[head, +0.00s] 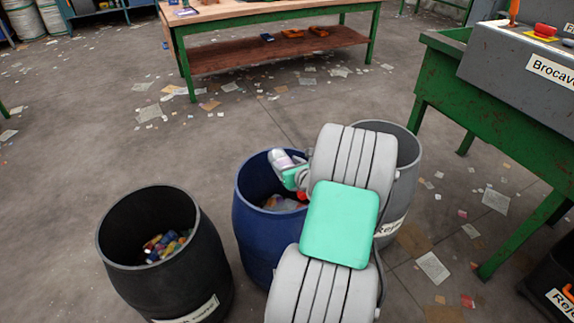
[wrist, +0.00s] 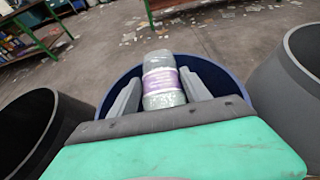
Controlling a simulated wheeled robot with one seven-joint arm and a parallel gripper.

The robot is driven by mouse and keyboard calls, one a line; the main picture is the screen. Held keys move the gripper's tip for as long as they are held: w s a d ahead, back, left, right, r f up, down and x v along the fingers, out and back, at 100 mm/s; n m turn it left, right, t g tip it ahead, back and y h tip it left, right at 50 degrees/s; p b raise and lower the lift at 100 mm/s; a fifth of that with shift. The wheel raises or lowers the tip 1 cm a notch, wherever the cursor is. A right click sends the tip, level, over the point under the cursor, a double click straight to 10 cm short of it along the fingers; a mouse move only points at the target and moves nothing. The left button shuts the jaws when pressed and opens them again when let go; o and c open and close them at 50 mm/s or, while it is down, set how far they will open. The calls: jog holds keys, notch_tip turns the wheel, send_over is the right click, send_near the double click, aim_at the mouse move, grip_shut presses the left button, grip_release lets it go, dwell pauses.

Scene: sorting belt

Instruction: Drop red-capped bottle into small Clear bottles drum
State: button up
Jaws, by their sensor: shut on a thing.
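My gripper (wrist: 160,90) is shut on a clear bottle (wrist: 162,78) with a purple and white label. In the head view the bottle (head: 281,161) sticks out past my gripper (head: 293,178), above the opening of the blue drum (head: 243,225). A small red spot near the gripper looks like the bottle's red cap (head: 303,196); the rest of the cap end is hidden by my arm. Pale, clear items lie inside the blue drum. Its front label is not visible. The wrist view shows the blue drum's rim (wrist: 240,82) around and below the bottle.
A black drum (head: 112,262) with small colourful items stands to the left. A grey drum (head: 408,150) marked with a partly hidden label stands to the right, behind my arm. A green-legged bench (head: 185,70) is at the back, and a green table (head: 440,75) at right.

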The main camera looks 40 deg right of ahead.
jog(key=shift+r, duration=0.1)
jog(key=o, duration=1.4)
jog(key=p+v, duration=0.1)
jog(key=v, duration=0.6)
jog(key=shift+d+p, duration=0.1)
jog(key=shift+p, duration=0.25)
jog(key=shift+s+r, duration=0.1)
jog(key=shift+s, duration=0.25)
